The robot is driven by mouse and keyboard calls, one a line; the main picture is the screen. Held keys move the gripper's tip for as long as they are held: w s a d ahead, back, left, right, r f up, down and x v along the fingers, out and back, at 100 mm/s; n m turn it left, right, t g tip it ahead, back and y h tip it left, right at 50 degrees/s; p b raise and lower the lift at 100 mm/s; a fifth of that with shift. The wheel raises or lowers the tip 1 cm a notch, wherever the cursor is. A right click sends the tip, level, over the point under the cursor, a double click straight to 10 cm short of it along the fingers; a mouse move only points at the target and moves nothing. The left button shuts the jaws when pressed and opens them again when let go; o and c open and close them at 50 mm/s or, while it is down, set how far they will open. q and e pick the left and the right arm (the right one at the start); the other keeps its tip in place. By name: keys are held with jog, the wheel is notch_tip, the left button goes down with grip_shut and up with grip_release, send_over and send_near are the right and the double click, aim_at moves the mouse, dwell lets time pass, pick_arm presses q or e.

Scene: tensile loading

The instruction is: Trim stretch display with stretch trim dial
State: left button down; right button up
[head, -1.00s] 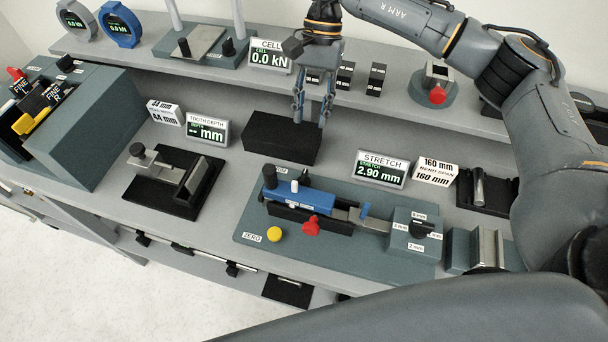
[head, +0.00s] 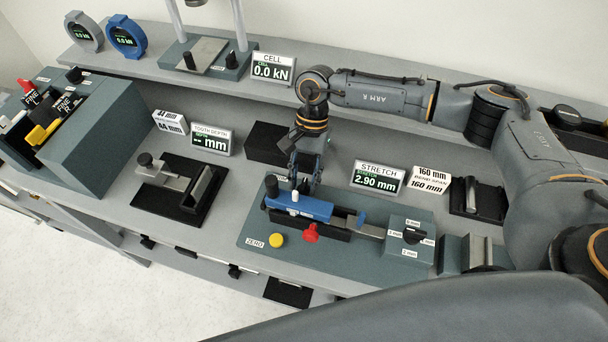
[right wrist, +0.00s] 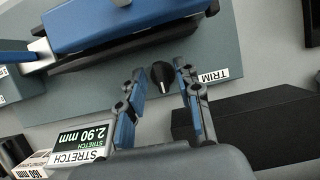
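The stretch display (head: 377,178) stands behind the blue-topped stretch device and reads 2.90 mm. It shows upside down in the right wrist view (right wrist: 85,143). The stretch trim dial is a small black knob (right wrist: 162,77) beside the TRIM label (right wrist: 214,76), on the device's grey-green base. My right gripper (head: 304,187) points down at the back edge of that base. In the right wrist view its open fingers (right wrist: 160,82) stand on either side of the dial, with gaps to it. The gripper hides the dial in the head view. My left gripper is out of view.
The base carries a blue clamp body (head: 300,207), a yellow ZERO button (head: 276,240), a red knob (head: 311,233) and a selector knob (head: 412,235). A black block (head: 262,143) stands close behind the gripper. A 160 mm bend span sign (head: 430,181) stands right of the display.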

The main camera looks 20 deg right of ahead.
jog(key=shift+f, duration=0.1)
grip_shut()
jog(key=m+b, duration=0.2)
jog(key=shift+f+y+b, duration=0.2)
jog(key=shift+y+b, duration=0.1)
jog(key=m+t+b, duration=0.1)
jog(key=m+b, duration=0.2)
jog(key=m+t+y+b, duration=0.1)
jog(key=m+t+b, duration=0.1)
jog(key=m+b, duration=0.2)
jog(key=shift+s, duration=0.1)
jog(key=m+b, duration=0.1)
jog(key=m+t+b, duration=0.1)
jog(key=m+b, duration=0.2)
jog(key=shift+d+r+t, duration=0.1)
jog(key=shift+r+t, duration=0.15)
jog(key=shift+t, duration=0.05)
dwell(0.4)
